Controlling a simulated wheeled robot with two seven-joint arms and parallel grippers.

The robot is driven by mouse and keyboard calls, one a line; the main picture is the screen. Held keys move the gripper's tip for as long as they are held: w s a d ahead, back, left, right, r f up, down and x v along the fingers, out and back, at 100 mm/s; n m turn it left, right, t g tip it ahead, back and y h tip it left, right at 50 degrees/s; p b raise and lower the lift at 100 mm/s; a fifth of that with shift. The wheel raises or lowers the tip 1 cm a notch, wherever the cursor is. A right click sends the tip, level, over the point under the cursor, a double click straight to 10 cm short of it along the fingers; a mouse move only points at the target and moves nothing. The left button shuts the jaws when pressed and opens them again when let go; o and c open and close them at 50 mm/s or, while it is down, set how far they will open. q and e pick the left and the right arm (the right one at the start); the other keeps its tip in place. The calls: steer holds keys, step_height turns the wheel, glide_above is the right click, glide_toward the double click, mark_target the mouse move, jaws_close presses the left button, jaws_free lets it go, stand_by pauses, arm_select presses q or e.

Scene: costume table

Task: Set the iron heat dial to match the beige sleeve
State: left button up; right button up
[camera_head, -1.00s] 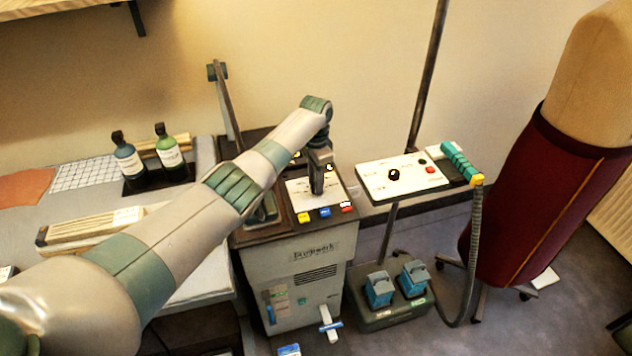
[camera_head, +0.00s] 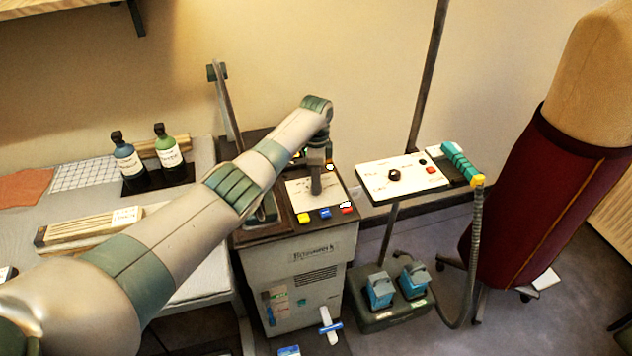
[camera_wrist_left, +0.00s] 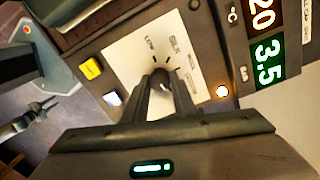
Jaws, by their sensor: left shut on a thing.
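My left gripper (camera_head: 316,190) reaches down onto the white dial plate (camera_head: 297,190) of the grey cabinet machine. In the left wrist view, the gripper's fingers (camera_wrist_left: 165,88) are shut on the dark heat dial (camera_wrist_left: 161,76), which they mostly hide. The white plate (camera_wrist_left: 135,55) has tick marks around the dial and printed words, among them LOW and SILK. I cannot read which mark the dial points to. A lit display (camera_wrist_left: 267,50) beside the plate shows 20 and 3.5. I cannot pick out a beige sleeve.
Yellow (camera_head: 304,217), blue (camera_head: 325,213) and red (camera_head: 346,208) buttons line the machine's front edge. A second panel (camera_head: 385,180) with a black knob and a teal-handled hose stands to the right. A dress form (camera_head: 540,200) in a maroon skirt stands at far right.

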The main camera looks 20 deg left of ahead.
arm_select(q)
steer(key=o, duration=1)
steer(key=shift+o, duration=0.2)
steer(key=shift+r, duration=0.2)
step_height(320, 180, up, 17)
steer(key=b, duration=0.3)
steer(key=shift+w+b, duration=0.15)
steer(key=shift+b, duration=0.2)
